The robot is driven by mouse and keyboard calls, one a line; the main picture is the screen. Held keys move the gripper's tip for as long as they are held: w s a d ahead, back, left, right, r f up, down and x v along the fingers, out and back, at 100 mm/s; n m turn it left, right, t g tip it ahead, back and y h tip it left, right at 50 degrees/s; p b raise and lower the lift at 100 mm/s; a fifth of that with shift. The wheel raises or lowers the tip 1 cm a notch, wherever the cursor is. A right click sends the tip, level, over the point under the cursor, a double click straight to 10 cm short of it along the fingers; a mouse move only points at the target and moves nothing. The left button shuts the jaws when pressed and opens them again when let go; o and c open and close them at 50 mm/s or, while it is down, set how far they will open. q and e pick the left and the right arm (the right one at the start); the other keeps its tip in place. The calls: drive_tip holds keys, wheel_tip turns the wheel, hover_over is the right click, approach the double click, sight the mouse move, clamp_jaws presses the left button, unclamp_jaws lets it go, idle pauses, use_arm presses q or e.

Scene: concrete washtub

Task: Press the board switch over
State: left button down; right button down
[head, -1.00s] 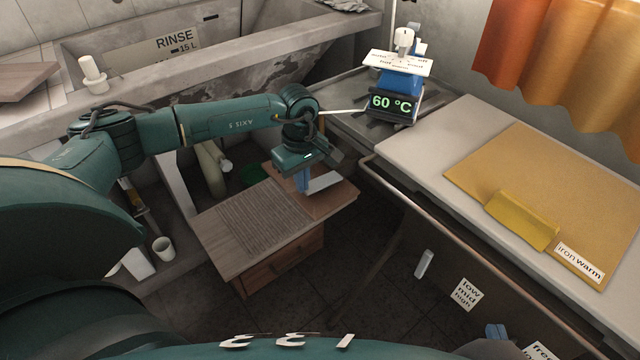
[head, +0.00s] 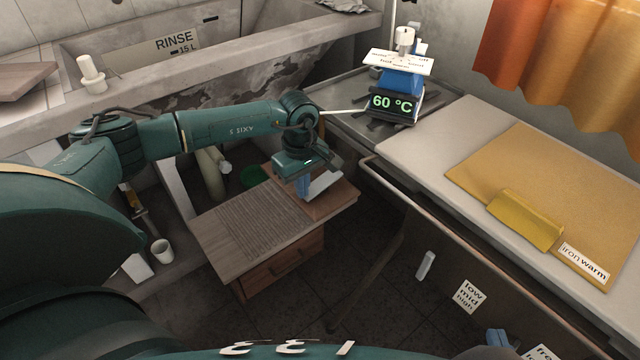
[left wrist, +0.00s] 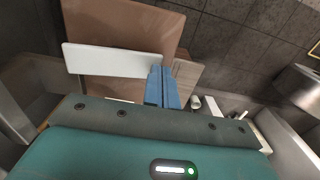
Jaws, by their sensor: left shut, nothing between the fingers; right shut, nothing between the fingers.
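A small white lever (head: 425,264) sits on the dark front side of the ironing board (head: 445,130), left of a "low mid high" label (head: 469,296); I take it for the board switch. It stands tilted, its top leaning right. My right gripper (head: 498,338) shows only as blue fingertips at the bottom edge, below and right of the lever, apart from it. My left gripper (head: 303,188) is shut and empty, pointing down over the wooden cabinet, beside a white bar (head: 325,184). The left wrist view shows its blue fingers (left wrist: 162,88) together, near the white bar (left wrist: 112,61).
The wooden cabinet (head: 235,232) has a ribbed top. A yellow cloth (head: 525,219) lies on the tan pad of the ironing board. A "60 °C" display (head: 394,103) stands behind on a metal surface. A concrete tub (head: 230,65) fills the back left. Dark floor lies between cabinet and board.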

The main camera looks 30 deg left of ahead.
use_arm(q)
wheel_tip(320, 180, up, 8)
drive_tip(key=p, duration=0.5)
drive_tip(key=shift+p, duration=0.3)
idle(0.3)
